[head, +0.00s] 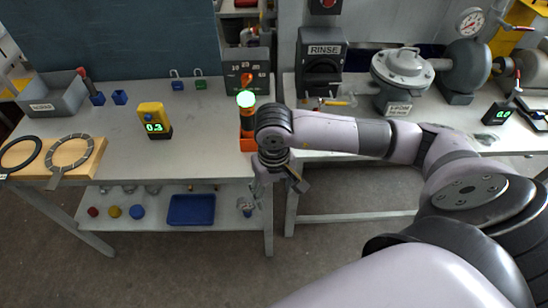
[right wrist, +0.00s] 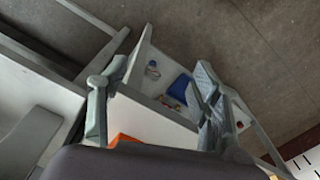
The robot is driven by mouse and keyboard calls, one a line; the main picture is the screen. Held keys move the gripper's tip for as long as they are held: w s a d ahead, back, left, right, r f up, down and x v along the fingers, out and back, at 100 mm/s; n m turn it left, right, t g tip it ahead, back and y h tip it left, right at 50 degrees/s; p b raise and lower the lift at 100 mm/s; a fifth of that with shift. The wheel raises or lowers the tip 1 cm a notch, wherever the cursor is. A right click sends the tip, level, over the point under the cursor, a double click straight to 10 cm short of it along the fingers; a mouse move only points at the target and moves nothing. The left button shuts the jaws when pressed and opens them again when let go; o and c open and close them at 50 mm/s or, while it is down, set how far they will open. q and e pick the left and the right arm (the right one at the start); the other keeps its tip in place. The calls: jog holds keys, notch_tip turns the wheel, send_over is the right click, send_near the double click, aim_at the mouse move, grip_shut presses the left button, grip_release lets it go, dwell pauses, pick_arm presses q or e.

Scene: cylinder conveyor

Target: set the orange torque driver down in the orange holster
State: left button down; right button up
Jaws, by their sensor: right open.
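An upright orange and dark tool (head: 247,122) with a glowing green top, apparently the torque driver, stands at the right end of the left bench. Its foot is in or against an orange block (head: 247,145), apparently the holster; my right wrist partly hides that area, so I cannot tell how it is seated. My right gripper (head: 279,186) is open and empty, just right of them and pointing down past the bench edge. In the right wrist view its fingers (right wrist: 157,78) stand apart with nothing between them; an orange patch (right wrist: 125,139) shows near the left finger. My left gripper is not in view.
A yellow device reading 0.3 (head: 154,120) stands left of the tool, with clear bench between. A dark box (head: 235,76) stands behind it. The right bench holds a RINSE unit (head: 320,62) and a metal pump (head: 402,72). A blue tray (head: 191,210) lies on the lower shelf.

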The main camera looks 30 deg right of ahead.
jog(key=s+a+f+n+b, duration=0.1)
jog(key=s+a+f+b, duration=0.2)
jog(key=f, duration=0.5)
jog(key=shift+s+n, duration=0.3)
jog(key=shift+s, duration=0.45)
